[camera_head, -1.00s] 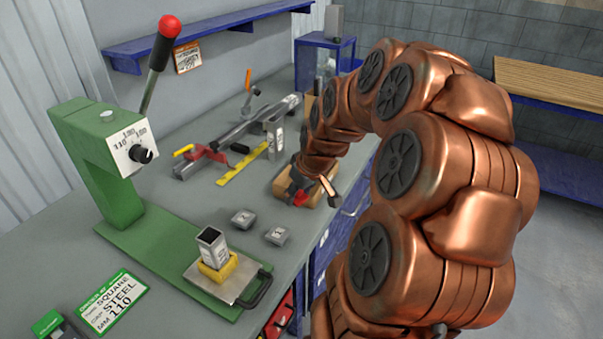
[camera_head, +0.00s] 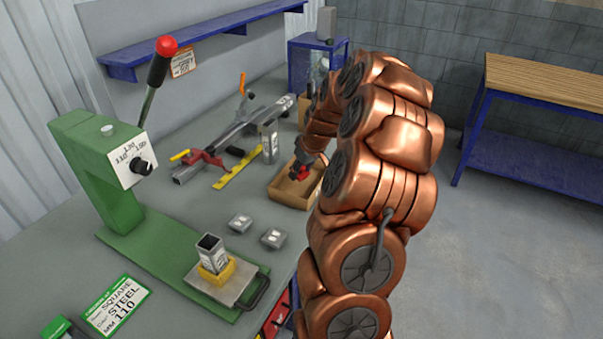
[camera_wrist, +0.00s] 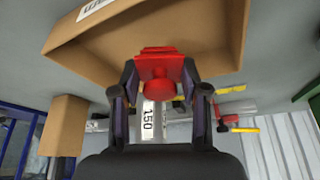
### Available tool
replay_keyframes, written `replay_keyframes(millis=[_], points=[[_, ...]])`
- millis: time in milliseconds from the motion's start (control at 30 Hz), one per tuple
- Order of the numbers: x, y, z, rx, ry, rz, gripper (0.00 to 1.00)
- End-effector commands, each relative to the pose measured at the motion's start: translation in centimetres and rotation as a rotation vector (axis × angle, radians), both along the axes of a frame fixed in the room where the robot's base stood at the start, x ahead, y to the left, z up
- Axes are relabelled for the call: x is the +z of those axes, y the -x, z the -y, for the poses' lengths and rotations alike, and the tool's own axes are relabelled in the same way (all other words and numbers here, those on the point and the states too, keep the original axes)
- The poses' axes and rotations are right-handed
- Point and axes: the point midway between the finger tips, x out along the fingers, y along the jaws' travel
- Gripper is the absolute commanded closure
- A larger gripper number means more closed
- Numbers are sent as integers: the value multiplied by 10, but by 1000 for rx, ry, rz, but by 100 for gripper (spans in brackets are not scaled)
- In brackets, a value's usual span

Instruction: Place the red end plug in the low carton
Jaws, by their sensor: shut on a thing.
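The red end plug (camera_wrist: 160,72) is held between the two fingers of my gripper (camera_wrist: 160,88) in the wrist view. It also shows as a small red shape (camera_head: 300,172) in the head view. My gripper (camera_head: 301,167) is shut on the plug, over the low carton. The low carton (camera_head: 285,198) is an open brown box on the bench, near its right edge. In the wrist view the carton (camera_wrist: 75,55) spreads behind and around the plug. I cannot tell how far the plug is above the carton floor.
A steel tube marked 150 (camera_wrist: 148,122) stands close to the carton. Two grey end plugs (camera_head: 272,238) lie on the bench (camera_head: 190,150) in front. A green press (camera_head: 105,180) with a square tube (camera_head: 211,250) in a yellow holder stands at left. A yellow ruler (camera_head: 237,168) lies behind.

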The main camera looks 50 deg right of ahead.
Motion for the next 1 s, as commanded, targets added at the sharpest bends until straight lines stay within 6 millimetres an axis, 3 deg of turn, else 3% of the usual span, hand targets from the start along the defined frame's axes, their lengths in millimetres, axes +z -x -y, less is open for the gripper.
replay_keyframes(millis=[333, 633, 1000], points=[[-5, -8, 12, 0, 1, 0, 100], [-35, -7, 11, 0, 0, -1, 100], [-40, -8, 11, 0, 2, 1, 100]])
